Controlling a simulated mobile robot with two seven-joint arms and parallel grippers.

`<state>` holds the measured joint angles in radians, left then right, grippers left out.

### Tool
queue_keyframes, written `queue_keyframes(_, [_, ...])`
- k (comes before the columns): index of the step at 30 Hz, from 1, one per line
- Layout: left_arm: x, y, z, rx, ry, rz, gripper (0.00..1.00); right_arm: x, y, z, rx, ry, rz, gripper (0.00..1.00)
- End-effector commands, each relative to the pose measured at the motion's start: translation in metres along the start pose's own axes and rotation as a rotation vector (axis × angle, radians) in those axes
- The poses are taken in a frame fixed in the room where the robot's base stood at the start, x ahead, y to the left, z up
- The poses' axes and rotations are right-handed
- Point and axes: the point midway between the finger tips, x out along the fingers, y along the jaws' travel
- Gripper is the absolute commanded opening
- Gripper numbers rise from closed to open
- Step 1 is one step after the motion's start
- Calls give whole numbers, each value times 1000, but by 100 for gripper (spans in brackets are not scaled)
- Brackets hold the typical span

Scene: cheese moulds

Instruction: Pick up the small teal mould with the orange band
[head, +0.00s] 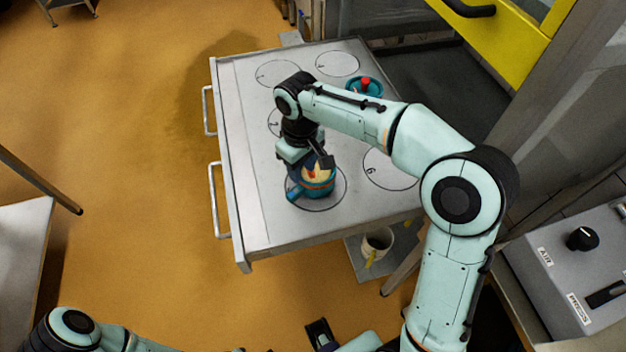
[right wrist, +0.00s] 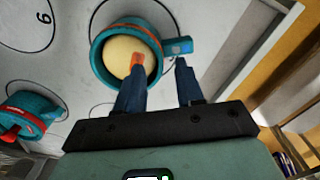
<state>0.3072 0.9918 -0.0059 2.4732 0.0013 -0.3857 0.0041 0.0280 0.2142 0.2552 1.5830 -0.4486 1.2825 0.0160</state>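A small teal mould (head: 318,191) with an orange band stands upright on a marked circle on the steel top. It has a side handle and a pale cream inside, with an orange-red piece there. It also shows in the right wrist view (right wrist: 97,62), its blue handle pointing right. My right gripper (head: 322,160) is over the mould; in the right wrist view its two dark fingers (right wrist: 160,75) are apart, with nothing clearly held. One finger overlaps the mould's near edge, the other is near the handle; whether they touch cannot be told.
A second teal mould (head: 377,92) with a red part stands at the back right; it also shows in the right wrist view (right wrist: 40,103). The steel top (head: 262,190) has several numbered circles. A white cup (head: 376,243) stands lower, beside the front edge.

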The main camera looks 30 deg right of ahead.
Motion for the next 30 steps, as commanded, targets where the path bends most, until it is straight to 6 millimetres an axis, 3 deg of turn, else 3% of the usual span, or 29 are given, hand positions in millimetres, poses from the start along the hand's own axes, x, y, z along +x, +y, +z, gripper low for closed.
queue_keyframes(6, [4,-2,0,0,-1,-1,43,28,-1,0,1,-1,0,37])
queue_keyframes(14, [4,-2,0,0,-1,-1,43,30,0,0,1,1,1,37])
queue_keyframes(17, [4,-2,0,-1,-1,-1,43,30,-1,0,1,0,1,4])
queue_keyframes(18, [4,-2,0,0,-1,-1,43,30,-1,0,1,0,1,0])
queue_keyframes(30, [4,-2,0,-1,-1,-1,43,29,0,0,1,0,1,0])
